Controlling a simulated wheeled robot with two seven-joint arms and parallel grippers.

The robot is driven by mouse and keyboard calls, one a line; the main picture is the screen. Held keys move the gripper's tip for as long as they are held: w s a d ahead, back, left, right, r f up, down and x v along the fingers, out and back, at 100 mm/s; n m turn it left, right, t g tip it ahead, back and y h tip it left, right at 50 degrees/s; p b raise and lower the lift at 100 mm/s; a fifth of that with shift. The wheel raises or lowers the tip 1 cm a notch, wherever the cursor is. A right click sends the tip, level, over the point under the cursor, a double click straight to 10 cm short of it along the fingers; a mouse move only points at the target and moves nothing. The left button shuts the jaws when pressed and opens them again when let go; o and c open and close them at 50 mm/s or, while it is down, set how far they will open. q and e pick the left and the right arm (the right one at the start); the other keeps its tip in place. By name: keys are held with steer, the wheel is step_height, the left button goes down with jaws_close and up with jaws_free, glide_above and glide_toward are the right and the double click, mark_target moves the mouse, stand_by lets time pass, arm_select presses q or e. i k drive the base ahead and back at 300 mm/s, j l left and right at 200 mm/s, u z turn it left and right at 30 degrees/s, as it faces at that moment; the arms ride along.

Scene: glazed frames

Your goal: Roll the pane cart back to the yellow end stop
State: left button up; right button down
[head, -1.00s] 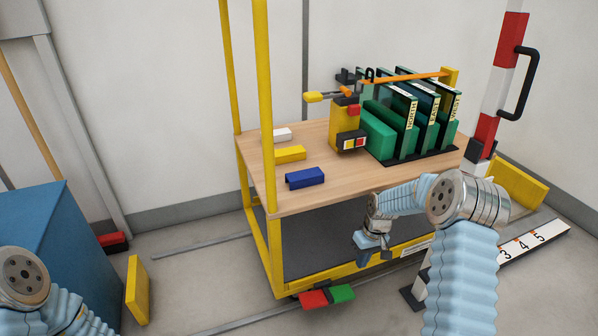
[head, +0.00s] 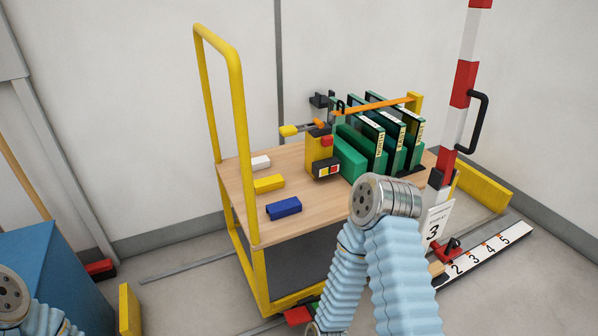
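The pane cart (head: 238,196) has a yellow tube frame and a wooden deck, with several green-framed panes (head: 372,140) upright in a rack at its right end. An orange bar (head: 375,106) runs across the pane tops. One yellow end stop (head: 129,312) stands on the floor left of the cart, apart from it. Another yellow block (head: 484,188) stands on the floor beyond the cart's right end. A red pedal (head: 297,316) shows low at the cart's near left corner. My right arm bends down in front of the cart, its gripper below the frame. My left gripper is also out of view.
White, yellow and blue blocks (head: 284,208) lie on the deck. A red-and-white post (head: 465,85) with a black handle stands at right, above a numbered floor strip (head: 490,252). A blue cabinet (head: 50,275) stands at left.

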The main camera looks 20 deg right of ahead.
mark_target(286, 263)
steer(key=z, duration=1.65)
steer(key=j, duration=1.45)
